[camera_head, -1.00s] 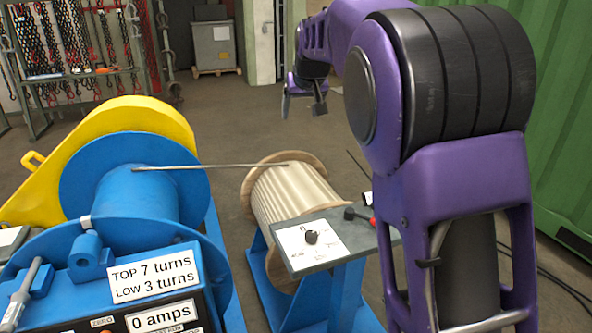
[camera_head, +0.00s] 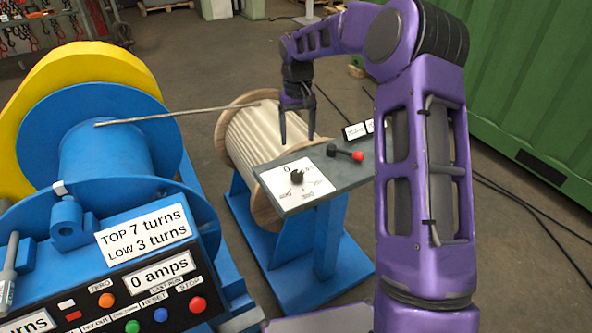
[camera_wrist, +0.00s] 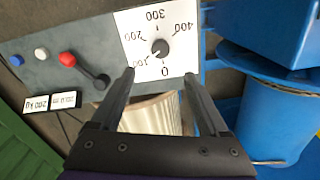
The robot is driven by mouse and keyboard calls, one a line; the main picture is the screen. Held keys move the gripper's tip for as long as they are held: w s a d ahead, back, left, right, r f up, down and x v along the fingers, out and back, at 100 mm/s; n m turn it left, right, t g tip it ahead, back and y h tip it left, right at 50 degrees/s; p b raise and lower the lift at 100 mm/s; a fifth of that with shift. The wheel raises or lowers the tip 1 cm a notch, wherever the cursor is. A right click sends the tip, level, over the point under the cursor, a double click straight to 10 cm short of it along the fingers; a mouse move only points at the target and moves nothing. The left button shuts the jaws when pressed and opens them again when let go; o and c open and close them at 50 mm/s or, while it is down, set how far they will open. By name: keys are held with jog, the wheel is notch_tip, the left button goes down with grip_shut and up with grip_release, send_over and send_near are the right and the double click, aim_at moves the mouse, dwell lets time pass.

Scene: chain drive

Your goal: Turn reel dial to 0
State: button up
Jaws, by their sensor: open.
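The reel dial (camera_head: 297,177) is a small black knob on a white card (camera_head: 318,187) fixed to a grey panel (camera_head: 285,207). In the wrist view the dial (camera_wrist: 159,48) is ringed by marks from 0 to 400, upside down. Its nub seems to point to the lower left, near the 100 mark; the 0 is just below the knob. My gripper (camera_head: 298,138) is open and empty, fingers down, behind the card in the head view. In the wrist view my gripper (camera_wrist: 159,73) has its fingertips apart, over the card's near edge. I see no contact with the dial.
A black lever with a red end (camera_head: 358,156) stands right of the card. Behind the panel is a wooden reel (camera_head: 265,140) of pale rope. A rod (camera_head: 180,113) spans to a blue drum (camera_head: 105,152) on the left. A green container (camera_head: 530,90) stands right.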

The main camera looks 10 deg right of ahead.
aim_at(297, 173)
notch_tip(297, 173, down, 13)
jog(key=shift+b, duration=0.3)
grip_shut()
dwell(0.4)
